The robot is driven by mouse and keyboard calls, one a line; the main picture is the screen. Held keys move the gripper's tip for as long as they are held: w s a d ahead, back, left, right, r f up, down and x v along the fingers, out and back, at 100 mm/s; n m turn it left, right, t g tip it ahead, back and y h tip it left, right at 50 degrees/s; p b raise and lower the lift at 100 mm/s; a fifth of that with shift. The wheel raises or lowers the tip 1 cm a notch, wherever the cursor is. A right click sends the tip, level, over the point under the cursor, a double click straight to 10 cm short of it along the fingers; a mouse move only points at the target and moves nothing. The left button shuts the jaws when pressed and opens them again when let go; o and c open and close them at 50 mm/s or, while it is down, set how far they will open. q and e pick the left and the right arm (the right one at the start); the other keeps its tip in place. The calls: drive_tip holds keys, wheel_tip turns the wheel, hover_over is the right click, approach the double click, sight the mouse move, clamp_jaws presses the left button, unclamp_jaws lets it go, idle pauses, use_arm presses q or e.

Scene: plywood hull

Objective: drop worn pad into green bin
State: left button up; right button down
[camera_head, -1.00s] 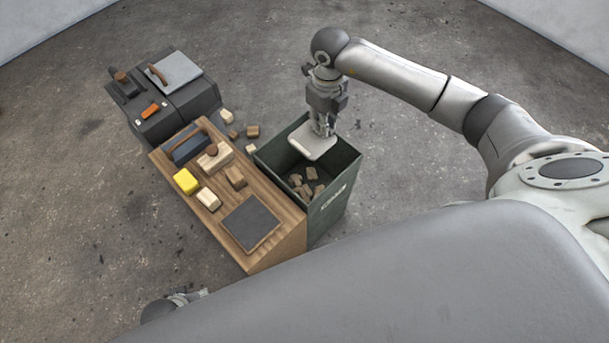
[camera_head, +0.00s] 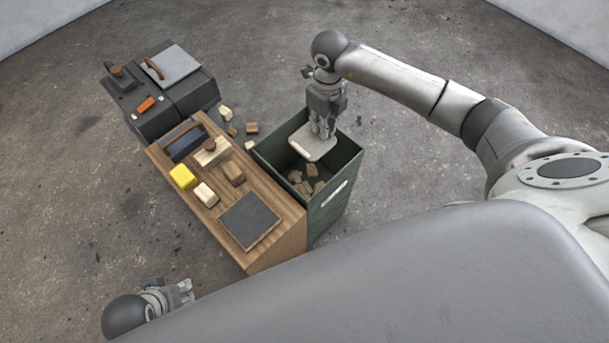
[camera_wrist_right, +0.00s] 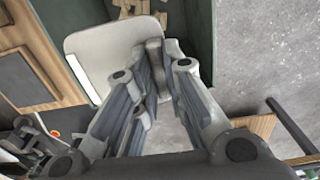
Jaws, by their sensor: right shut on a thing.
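The worn pad (camera_head: 311,149) is a pale, rounded square plate. My right gripper (camera_head: 322,134) is shut on its edge and holds it over the open top of the green bin (camera_head: 338,195). In the right wrist view the pad (camera_wrist_right: 98,52) fills the upper left, with the right gripper's fingers (camera_wrist_right: 158,55) at its right edge. Several brown scrap blocks lie on the bin's floor. My left gripper (camera_head: 185,291) shows low at the left, away from the bench, and its jaw opening is too small to make out.
A wooden bench (camera_head: 280,258) left of the bin holds a yellow block (camera_head: 183,177), a dark square pad (camera_head: 250,220) and several wooden blocks. A dark grey unit (camera_head: 190,97) stands behind it. Loose blocks lie on the floor near the bin's back left.

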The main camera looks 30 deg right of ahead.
drive_tip(key=c, duration=1.4)
unclamp_jaws()
wheel_tip(320, 180, up, 12)
drive_tip(key=shift+a, duration=0.1)
